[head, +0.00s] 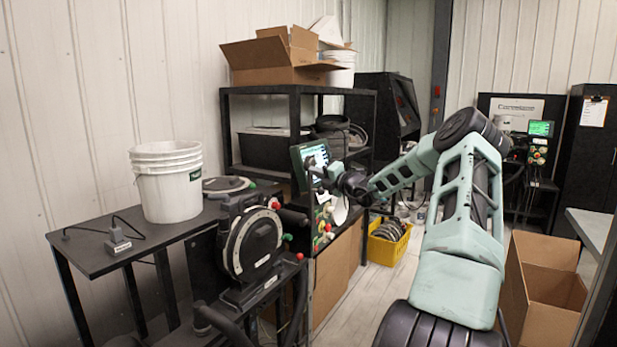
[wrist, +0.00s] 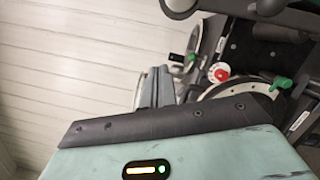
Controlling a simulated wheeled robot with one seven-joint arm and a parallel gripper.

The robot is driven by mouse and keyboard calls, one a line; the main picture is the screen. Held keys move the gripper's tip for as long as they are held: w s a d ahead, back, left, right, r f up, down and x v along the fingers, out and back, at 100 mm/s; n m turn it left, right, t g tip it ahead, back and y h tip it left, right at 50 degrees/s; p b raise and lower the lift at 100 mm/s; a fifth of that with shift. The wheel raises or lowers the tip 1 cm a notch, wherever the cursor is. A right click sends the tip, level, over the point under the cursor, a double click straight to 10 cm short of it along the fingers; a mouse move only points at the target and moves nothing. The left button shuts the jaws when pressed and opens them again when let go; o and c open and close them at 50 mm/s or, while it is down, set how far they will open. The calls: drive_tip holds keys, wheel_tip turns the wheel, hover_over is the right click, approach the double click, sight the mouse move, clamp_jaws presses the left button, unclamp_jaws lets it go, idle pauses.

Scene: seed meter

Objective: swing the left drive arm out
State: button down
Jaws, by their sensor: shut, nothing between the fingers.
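The seed meter stand (head: 252,243) is at lower left in the head view, with a round pale disc in a black housing, a red knob (head: 275,204) and a green knob. I cannot tell for sure which part is the left drive arm. My gripper (head: 320,172) is shut and empty, in front of the screen, right of and above the disc housing. In the wrist view my gripper's fingers (wrist: 154,87) are together. Right of them are a red-and-white knob (wrist: 219,72), a green knob (wrist: 281,83) and part of a metal disc, cut off by my gripper's body.
A lit screen (head: 312,160) stands behind my gripper. A white bucket (head: 167,185) stands on the black table (head: 95,255) at left. A shelf (head: 290,92) with boxes is behind. A yellow crate (head: 388,246) and an open cardboard box (head: 545,290) are on the floor.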

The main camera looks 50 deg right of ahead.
drive_tip(key=shift+s+a+b, duration=0.2)
drive_tip(key=shift+s, duration=0.55)
drive_tip(key=shift+s+a+b, duration=0.15)
drive_tip(key=shift+s+b, duration=0.05)
drive_tip(key=shift+s, duration=0.55)
